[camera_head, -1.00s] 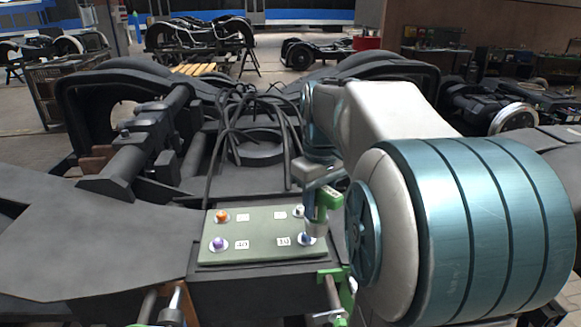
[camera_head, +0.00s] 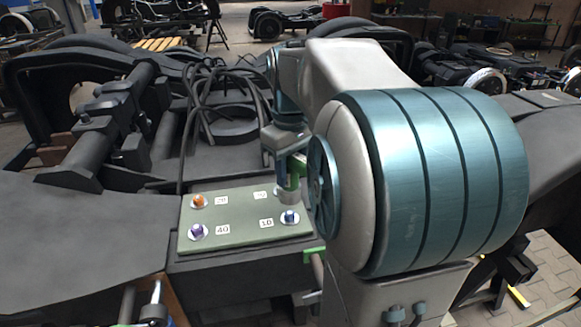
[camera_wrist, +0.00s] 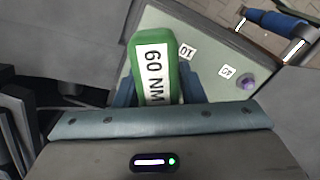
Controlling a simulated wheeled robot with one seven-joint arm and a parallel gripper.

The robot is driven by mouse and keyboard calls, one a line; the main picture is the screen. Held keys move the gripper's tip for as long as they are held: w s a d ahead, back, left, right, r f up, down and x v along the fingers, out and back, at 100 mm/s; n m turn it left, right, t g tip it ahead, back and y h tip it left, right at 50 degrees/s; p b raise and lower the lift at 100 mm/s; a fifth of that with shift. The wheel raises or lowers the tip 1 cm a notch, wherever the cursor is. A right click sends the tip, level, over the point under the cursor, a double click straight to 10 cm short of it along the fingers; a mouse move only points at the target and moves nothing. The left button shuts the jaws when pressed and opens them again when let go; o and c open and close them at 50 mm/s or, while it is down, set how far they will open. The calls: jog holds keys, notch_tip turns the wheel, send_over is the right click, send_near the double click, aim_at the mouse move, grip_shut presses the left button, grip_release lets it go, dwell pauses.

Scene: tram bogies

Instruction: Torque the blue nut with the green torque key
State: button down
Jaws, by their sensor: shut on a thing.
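The green torque key (camera_head: 292,182) is held upright in my gripper (camera_head: 292,164). Its grey lower end is at the upper right of the green plate in the picture, hiding the upper right nut place; I cannot tell whether it touches anything. In the wrist view, the key's green top reads 60 NM (camera_wrist: 158,72), between my fingers. The blue nut (camera_head: 289,217) sits on a pale washer at the plate's lower right, beside the label 10. It shows clear of the key, and is hidden in the wrist view.
The green plate (camera_head: 238,218) also bears an orange nut (camera_head: 198,201) and a purple nut (camera_head: 197,232), the latter beside label 40. Another green-handled tool (camera_head: 314,255) is at the plate's right front. Black cables (camera_head: 230,95) and dark bogie beams stand behind.

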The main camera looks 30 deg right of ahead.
aim_at(290, 192)
jog(key=shift+f+b, duration=2.1)
jog(key=shift+f, duration=1)
jog(key=shift+m, duration=1)
jog(key=shift+m+p, duration=0.3)
jog(key=shift+m, duration=0.7)
jog(key=shift+a+m, duration=0.1)
jog(key=shift+m, duration=0.9)
